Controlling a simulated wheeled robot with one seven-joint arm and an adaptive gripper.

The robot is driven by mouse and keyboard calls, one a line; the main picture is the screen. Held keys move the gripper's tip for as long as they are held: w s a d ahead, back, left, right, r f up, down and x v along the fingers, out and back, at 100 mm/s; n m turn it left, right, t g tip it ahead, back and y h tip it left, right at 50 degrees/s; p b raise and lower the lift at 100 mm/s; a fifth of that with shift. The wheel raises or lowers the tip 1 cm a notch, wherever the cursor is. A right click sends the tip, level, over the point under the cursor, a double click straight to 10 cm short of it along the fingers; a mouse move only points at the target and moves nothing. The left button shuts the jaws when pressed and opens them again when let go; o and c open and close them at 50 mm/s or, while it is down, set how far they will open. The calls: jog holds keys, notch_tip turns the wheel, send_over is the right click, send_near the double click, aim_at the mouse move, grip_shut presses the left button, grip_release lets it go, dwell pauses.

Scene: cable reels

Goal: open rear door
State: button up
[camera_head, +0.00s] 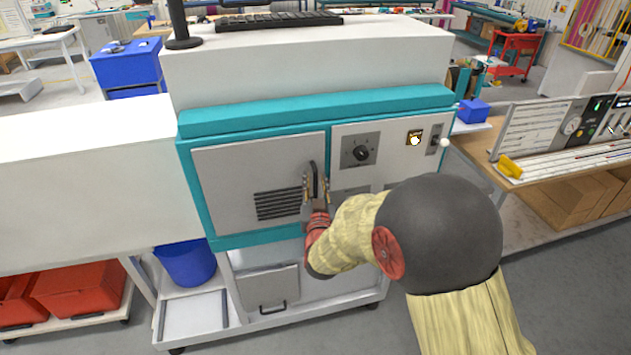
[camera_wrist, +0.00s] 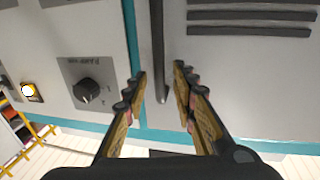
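The door (camera_head: 232,165) is a light grey panel with dark vent slots in the teal-framed machine. It looks shut, lying flush in its frame. Its dark upright handle (camera_head: 315,174) is near the door's right edge; in the wrist view the handle (camera_wrist: 158,50) runs down from the top between my fingers. My gripper (camera_head: 316,188) is at the handle, and in the wrist view the gripper (camera_wrist: 161,73) has its fingers apart on either side of the handle. Gaps show between handle and fingers. The handle's lower part in the head view is partly hidden by my gripper.
Right of the door is a panel with a rotary knob (camera_head: 361,153) and a lit button (camera_head: 414,140). Below are a drawer unit (camera_head: 268,289) and a blue bin (camera_head: 185,264). A workbench (camera_head: 520,180) stands at the right. A keyboard (camera_head: 278,21) lies on top.

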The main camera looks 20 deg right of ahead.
jog(key=shift+w+d, duration=0.15)
jog(key=shift+w, duration=0.5)
jog(key=c, duration=0.4)
grip_shut()
